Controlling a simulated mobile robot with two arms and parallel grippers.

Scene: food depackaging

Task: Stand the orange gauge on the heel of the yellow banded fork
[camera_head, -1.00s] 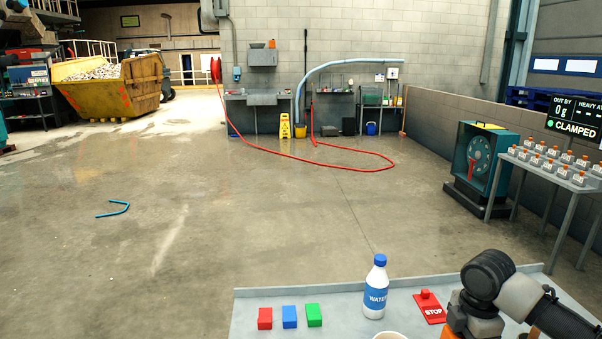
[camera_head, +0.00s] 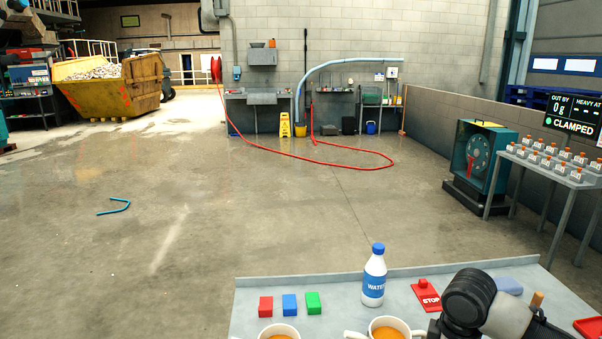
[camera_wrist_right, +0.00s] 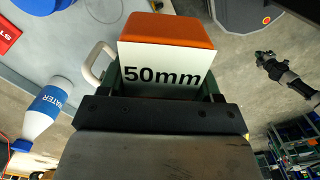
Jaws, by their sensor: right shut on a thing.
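In the right wrist view, the orange gauge (camera_wrist_right: 168,30) has an orange top and a white face reading "50mm". My right gripper (camera_wrist_right: 163,92) is shut on it, with dark jaws across its lower part. The gauge is held over or beside the grey table; the height is unclear. In the head view only my right arm's dark wrist shows at the lower right, and the gauge is hidden or out of frame. The yellow banded fork cannot be made out in either view. My left gripper is not in view.
The grey table (camera_head: 340,290) holds a water bottle (camera_head: 374,276), a red STOP button (camera_head: 427,294), red (camera_head: 266,306), blue (camera_head: 290,304) and green (camera_head: 313,303) blocks, and two mugs (camera_head: 400,320) (camera_head: 268,333). A red tray (camera_head: 590,328) is at right. A dial scale (camera_head: 480,160) stands behind.

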